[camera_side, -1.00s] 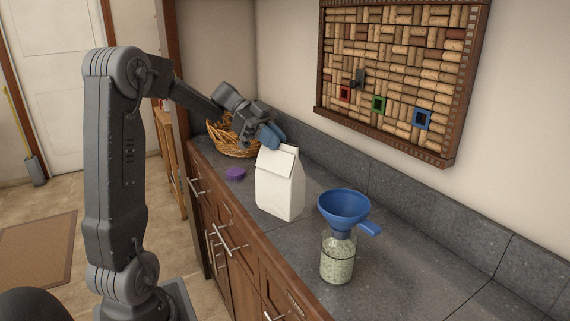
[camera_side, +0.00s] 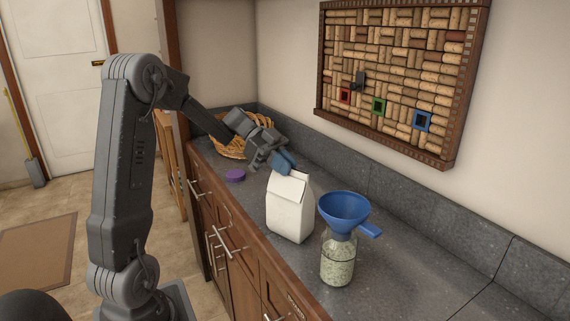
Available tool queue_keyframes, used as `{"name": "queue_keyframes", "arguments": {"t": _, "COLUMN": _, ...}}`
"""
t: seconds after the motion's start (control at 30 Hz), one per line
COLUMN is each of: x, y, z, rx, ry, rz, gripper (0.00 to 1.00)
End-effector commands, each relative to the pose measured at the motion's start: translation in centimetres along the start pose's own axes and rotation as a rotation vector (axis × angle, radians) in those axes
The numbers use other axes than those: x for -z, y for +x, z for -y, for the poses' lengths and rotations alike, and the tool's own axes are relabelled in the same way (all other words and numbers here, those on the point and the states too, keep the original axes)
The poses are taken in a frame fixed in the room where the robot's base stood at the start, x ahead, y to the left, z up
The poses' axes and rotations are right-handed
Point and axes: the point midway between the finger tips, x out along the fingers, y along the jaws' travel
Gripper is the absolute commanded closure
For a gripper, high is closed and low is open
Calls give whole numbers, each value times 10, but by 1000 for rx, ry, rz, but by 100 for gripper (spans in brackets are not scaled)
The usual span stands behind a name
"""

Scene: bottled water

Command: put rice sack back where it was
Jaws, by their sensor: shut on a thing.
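The rice sack (camera_side: 289,212) is a white paper bag with a folded top. It is upright at or just above the grey counter, left of the jar; I cannot tell whether its base touches the counter. My gripper (camera_side: 284,166) is at the top of the sack, its blue fingertips shut on the folded top edge. Part of the far finger and the far side of the sack are hidden.
A glass jar (camera_side: 338,262) of pale grains with a blue funnel (camera_side: 343,208) in its mouth stands close to the sack's right. A purple lid (camera_side: 235,176) lies to the left. A wicker basket (camera_side: 232,150) is behind my gripper. The counter (camera_side: 420,270) is clear on the right.

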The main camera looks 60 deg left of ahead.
Motion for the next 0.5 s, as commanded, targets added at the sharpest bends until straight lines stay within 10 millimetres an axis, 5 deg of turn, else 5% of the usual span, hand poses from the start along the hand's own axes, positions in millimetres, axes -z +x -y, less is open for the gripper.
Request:
{"name": "queue_keyframes", "arguments": {"t": 0.27, "x": 0, "y": 0, "z": 0, "rx": 0, "ry": 0, "rz": 0, "gripper": 65}}
{"name": "queue_keyframes", "arguments": {"t": 0.5, "x": 0, "y": 0, "z": 0, "rx": 0, "ry": 0, "rz": 0, "gripper": 64}}
